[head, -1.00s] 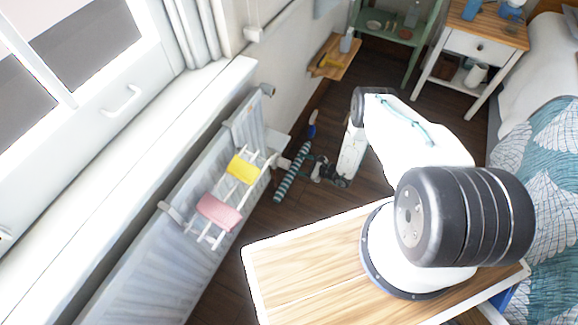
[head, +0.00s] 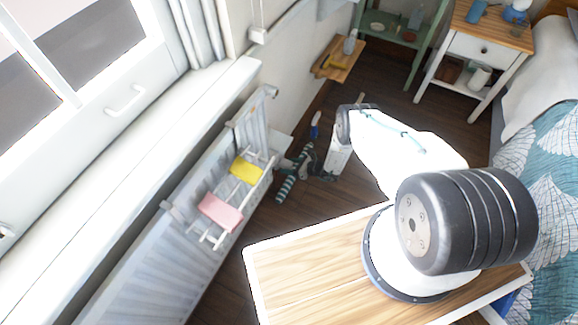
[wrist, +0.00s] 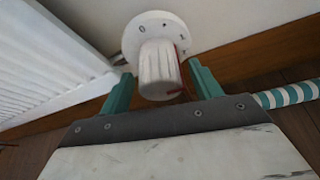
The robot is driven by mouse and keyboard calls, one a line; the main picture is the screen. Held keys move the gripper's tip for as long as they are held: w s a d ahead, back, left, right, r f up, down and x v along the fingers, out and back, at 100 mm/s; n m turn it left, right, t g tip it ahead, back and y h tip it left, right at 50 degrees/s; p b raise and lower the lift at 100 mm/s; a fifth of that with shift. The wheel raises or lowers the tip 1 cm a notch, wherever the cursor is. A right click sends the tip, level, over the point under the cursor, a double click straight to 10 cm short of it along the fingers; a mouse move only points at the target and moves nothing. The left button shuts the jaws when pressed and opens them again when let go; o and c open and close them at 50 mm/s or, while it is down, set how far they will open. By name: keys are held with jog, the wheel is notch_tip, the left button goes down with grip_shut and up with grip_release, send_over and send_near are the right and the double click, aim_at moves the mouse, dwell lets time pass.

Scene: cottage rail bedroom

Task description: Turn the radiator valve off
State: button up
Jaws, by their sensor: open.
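The radiator valve (wrist: 159,68) is a white ribbed knob in front of a round white dial with dark marks, centred in the wrist view. My gripper (wrist: 157,80) has two green fingers, one on each side of the knob, with the knob's near end between them. A gap shows at the left finger; contact at the right one is hard to tell. In the head view my gripper (head: 297,163) is low beside the far end of the radiator (head: 180,245), and the valve is hidden there.
A drying rack (head: 232,192) with a yellow and a pink cloth hangs on the radiator. A striped roll (head: 287,186) lies on the floor by my gripper; its stripes also show in the wrist view (wrist: 290,95). A wooden wall shelf (head: 338,62) is beyond.

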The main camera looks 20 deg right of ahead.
jog(key=shift+w+a+f, duration=0.1)
jog(key=shift+w+a, duration=0.05)
jog(key=shift+a, duration=0.05)
jog(key=shift+c, duration=0.3)
jog(key=c, duration=0.9)
jog(key=n, duration=0.1)
jog(key=n+t+h, duration=0.1)
jog(key=n, duration=0.1)
jog(key=shift+t+h, duration=0.3)
jog(key=shift+n+t+h, duration=0.5)
jog(key=shift+n+t, duration=0.3)
jog(key=shift+n, duration=0.7)
